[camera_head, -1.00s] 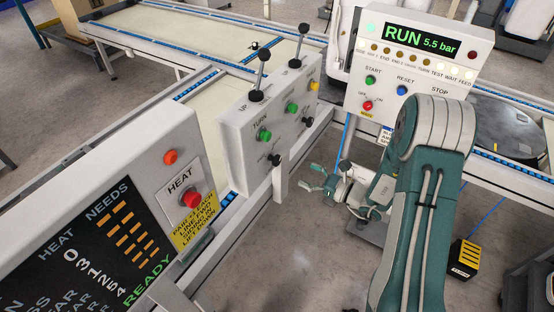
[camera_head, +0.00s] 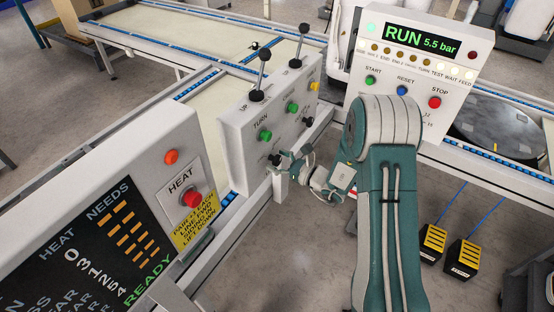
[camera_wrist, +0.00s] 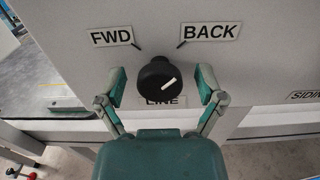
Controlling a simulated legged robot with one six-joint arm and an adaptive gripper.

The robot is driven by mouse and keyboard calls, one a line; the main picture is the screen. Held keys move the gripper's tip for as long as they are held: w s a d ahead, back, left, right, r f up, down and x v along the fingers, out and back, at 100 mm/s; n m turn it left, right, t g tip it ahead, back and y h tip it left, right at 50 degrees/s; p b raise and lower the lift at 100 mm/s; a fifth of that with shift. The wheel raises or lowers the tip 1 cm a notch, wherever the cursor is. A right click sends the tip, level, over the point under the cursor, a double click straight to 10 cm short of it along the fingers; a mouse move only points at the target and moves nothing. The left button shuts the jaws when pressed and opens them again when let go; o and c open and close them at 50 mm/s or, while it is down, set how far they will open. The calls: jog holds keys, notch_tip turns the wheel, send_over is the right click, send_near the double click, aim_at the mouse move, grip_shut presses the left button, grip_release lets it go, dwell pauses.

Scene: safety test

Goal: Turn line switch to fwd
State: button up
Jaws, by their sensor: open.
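The line switch (camera_wrist: 158,82) is a round black knob with a white pointer mark, on a pale panel. In the wrist view its mark points up and right, on the side of the BACK label (camera_wrist: 210,32). The FWD label (camera_wrist: 111,37) is at its upper left. A LINE label (camera_wrist: 165,100) below it is partly covered. My gripper (camera_wrist: 160,84) is open, one finger on each side of the knob, with gaps showing. In the head view my gripper (camera_head: 284,162) is at the lower part of the switch box, and the knob (camera_head: 275,160) is partly hidden by it.
The switch box (camera_head: 236,160) also carries two levers (camera_head: 260,72), green buttons and another black knob (camera_head: 307,121). A SIDING label (camera_wrist: 306,95) is at the right. The HEAT panel (camera_head: 178,190) stands left, the RUN console (camera_head: 450,75) right.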

jog(key=c, duration=1.2)
jog(key=shift+o, duration=0.2)
